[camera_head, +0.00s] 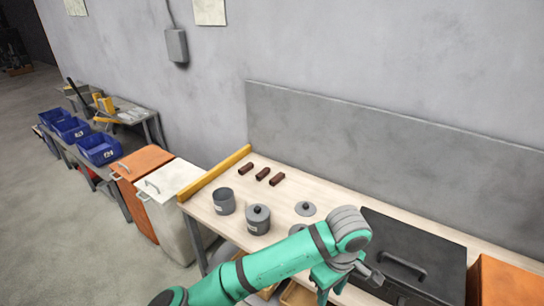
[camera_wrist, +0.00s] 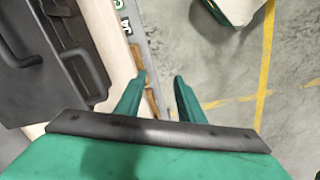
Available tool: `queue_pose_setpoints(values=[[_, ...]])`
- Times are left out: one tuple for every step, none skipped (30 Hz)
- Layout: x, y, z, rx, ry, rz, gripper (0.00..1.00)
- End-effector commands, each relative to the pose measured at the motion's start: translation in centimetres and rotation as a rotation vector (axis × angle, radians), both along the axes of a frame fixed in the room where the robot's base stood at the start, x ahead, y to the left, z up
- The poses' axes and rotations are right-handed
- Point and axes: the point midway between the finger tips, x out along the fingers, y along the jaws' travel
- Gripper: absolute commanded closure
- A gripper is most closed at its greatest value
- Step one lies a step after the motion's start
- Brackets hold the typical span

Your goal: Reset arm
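My green arm reaches in from the bottom of the head view and bends at a grey joint above the front of the workbench (camera_head: 232,237). My gripper (camera_head: 330,288) hangs down near the bench's front edge, partly cut off by the frame's bottom. In the wrist view, the two green fingers of my gripper (camera_wrist: 160,78) stand apart with nothing between them. Below them are the bench edge and the grey floor (camera_wrist: 220,75). No object is held.
A black case (camera_head: 415,248) with a handle lies right of my gripper; an orange box (camera_head: 508,283) is beyond it. A grey open pot (camera_head: 224,201), a lidded pot (camera_head: 257,219), a loose lid (camera_head: 305,208) and brown blocks (camera_head: 262,174) stand left.

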Motion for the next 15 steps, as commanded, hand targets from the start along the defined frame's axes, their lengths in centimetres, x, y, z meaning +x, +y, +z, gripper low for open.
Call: queue_pose_setpoints(values=[[-0.2, -0.8, -0.2, -0.027, 0.0, -0.011, 0.65], [-0.2, -1.2, -0.2, -0.041, -0.001, -0.016, 0.65], [-0.3, -1.8, -0.3, -0.063, -0.003, -0.024, 0.65], [-0.3, -2.2, -0.3, -0.077, -0.005, -0.031, 0.65], [-0.4, -2.6, -0.3, -0.091, -0.007, -0.036, 0.65], [-0.4, -3.3, -0.4, -0.115, -0.01, -0.044, 0.65], [-0.5, -3.7, -0.4, -0.132, -0.013, -0.05, 0.65], [-0.5, -4.2, -0.4, -0.149, -0.016, -0.057, 0.65], [-0.6, -4.9, -0.5, -0.175, -0.019, -0.065, 0.65], [-0.6, -5.4, -0.4, -0.194, -0.023, -0.073, 0.65], [-0.7, -5.9, -0.4, -0.215, -0.027, -0.08, 0.65], [-0.8, -6.7, -0.4, -0.244, -0.032, -0.088, 0.65], [-0.8, -7.3, -0.4, -0.267, -0.035, -0.096, 0.65], [-0.9, -7.8, -0.4, -0.29, -0.039, -0.103, 0.65], [-1.0, -8.7, -0.3, -0.325, -0.048, -0.112, 0.65]])
